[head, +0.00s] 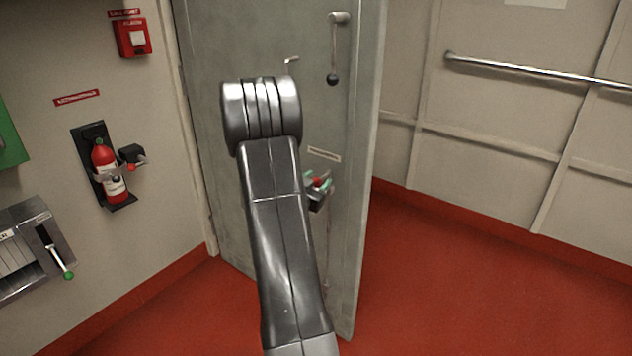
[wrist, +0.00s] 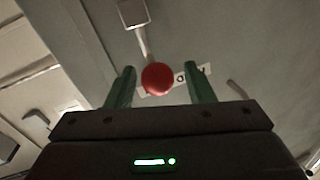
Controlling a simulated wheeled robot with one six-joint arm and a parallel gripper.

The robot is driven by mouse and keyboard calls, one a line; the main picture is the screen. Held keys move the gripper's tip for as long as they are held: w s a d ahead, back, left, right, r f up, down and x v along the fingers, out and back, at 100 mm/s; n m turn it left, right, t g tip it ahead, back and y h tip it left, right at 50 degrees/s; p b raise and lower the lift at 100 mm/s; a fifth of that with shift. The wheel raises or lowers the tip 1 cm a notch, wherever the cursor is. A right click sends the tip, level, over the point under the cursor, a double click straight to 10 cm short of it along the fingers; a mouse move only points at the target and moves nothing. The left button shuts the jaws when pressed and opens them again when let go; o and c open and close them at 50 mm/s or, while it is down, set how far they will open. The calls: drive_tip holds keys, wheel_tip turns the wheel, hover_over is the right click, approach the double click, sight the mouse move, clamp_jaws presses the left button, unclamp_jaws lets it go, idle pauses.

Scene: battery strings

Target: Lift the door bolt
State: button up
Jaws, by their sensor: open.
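The grey door (head: 345,230) stands open, its edge toward the right. The door bolt's red ball knob (wrist: 157,79) shows in the wrist view at the end of a pale stem (wrist: 143,42) coming from a square fitting (wrist: 133,12). My gripper (wrist: 160,72) is open, its two green fingers on either side of the knob with gaps visible. In the head view my gripper (head: 317,181) is low on the door face, with a bit of red (head: 318,183) between the green fingers. My arm hides much of the door, including most of the bolt.
A lever with a black ball (head: 333,79) and a small handle (head: 291,61) are higher on the door. A fire extinguisher (head: 106,168) and a box with a green-tipped lever (head: 68,274) are on the left wall. Red floor (head: 450,290) is clear at right.

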drive_tip(key=v, duration=1.3)
drive_tip(key=shift+s+a, duration=0.15)
drive_tip(key=shift+s, duration=0.2)
drive_tip(key=x, duration=1.3)
drive_tip(key=shift+w+f, duration=0.1)
drive_tip(key=shift+w, duration=0.05)
drive_tip(key=shift+w+d+f+b, duration=0.1)
drive_tip(key=shift+f+b, duration=0.2)
drive_tip(key=shift+f, duration=0.15)
drive_tip(key=shift+w+d+f+b, duration=0.1)
drive_tip(key=shift+f+b, duration=0.15)
drive_tip(key=shift+f, duration=0.4)
